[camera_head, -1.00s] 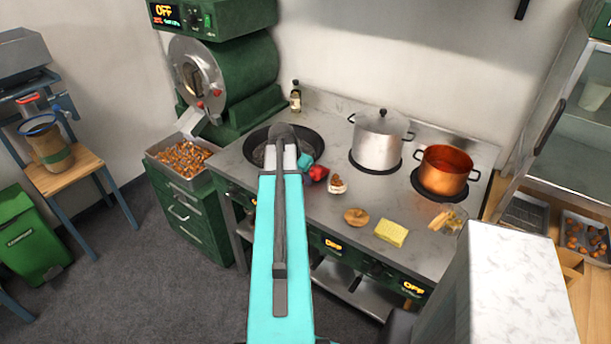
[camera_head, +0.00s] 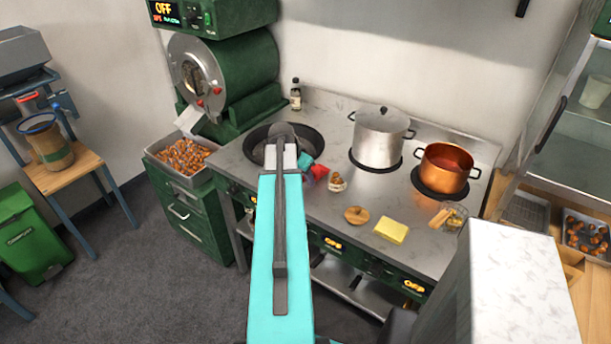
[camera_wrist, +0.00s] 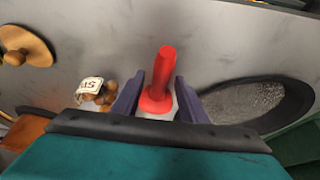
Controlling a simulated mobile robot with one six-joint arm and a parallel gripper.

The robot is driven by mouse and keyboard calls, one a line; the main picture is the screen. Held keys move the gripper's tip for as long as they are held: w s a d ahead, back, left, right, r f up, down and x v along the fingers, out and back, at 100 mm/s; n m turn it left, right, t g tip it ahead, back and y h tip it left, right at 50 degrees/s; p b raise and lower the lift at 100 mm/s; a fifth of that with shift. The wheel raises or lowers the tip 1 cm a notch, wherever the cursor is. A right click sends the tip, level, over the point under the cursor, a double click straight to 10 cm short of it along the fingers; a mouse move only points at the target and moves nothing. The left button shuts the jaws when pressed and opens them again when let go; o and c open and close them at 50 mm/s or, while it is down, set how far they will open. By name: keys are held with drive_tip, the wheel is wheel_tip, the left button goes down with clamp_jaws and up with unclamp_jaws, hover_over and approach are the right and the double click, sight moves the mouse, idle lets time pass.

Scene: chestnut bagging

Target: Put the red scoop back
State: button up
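The red scoop (camera_wrist: 162,82) shows in the wrist view as a red handle standing between the two dark fingers of my gripper (camera_wrist: 160,85). In the head view a red part (camera_head: 319,171) shows at the right of my gripper (camera_head: 305,162), over the counter beside the dark pan. My arm hides part of the pan and most of the gripper there.
The counter (camera_head: 300,205) holds a dark pan (camera_head: 256,150), a silver lidded pot (camera_head: 379,137), a copper pot (camera_head: 445,168), a yellow sponge (camera_head: 391,232), a round wooden piece (camera_head: 357,215) and a small labelled bag (camera_head: 337,182). A chestnut tray (camera_head: 183,158) stands left.

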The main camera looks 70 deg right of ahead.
drive_tip(key=shift+b+v, duration=0.35)
drive_tip(key=shift+v, duration=0.75)
drive_tip(key=b+v, duration=0.2)
drive_tip(key=v, duration=0.9)
drive_tip(key=shift+r+b, duration=0.25)
drive_tip(key=shift+b, duration=0.05)
drive_tip(key=shift+a, duration=0.1)
